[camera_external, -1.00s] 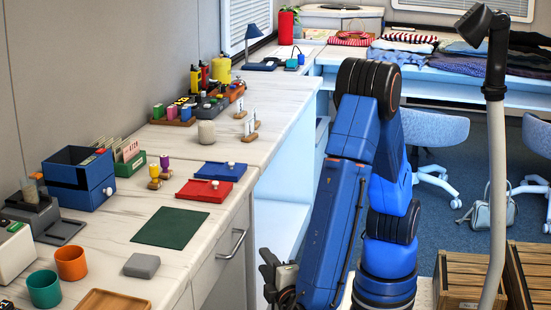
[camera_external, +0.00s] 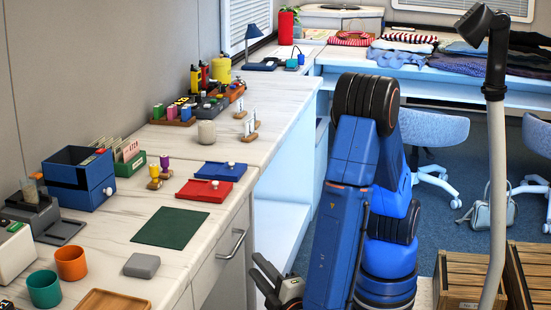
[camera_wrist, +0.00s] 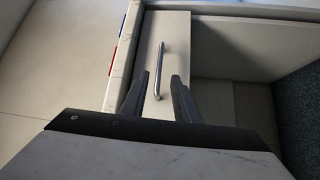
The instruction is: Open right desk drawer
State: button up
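The white desk drawer (camera_external: 212,276) is under the right front edge of the marble-topped desk, and its front looks flush with the desk. Its metal bar handle (camera_external: 232,243) is on that front. My gripper (camera_external: 256,266) is beside the drawer front, to the right of and slightly below the handle in the external view. In the wrist view, its two dark fingers (camera_wrist: 160,76) are spread apart. The handle (camera_wrist: 159,70) appears between the fingertips, lying lengthwise along the finger direction. I cannot tell how far the fingertips are from it, and nothing is gripped.
The desktop (camera_external: 185,228) holds a green mat (camera_external: 171,228), a grey block (camera_external: 142,265), red and blue trays, and cups. An open white space is right of the drawer front.

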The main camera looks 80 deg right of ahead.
jog(key=x, duration=0.9)
grip_shut()
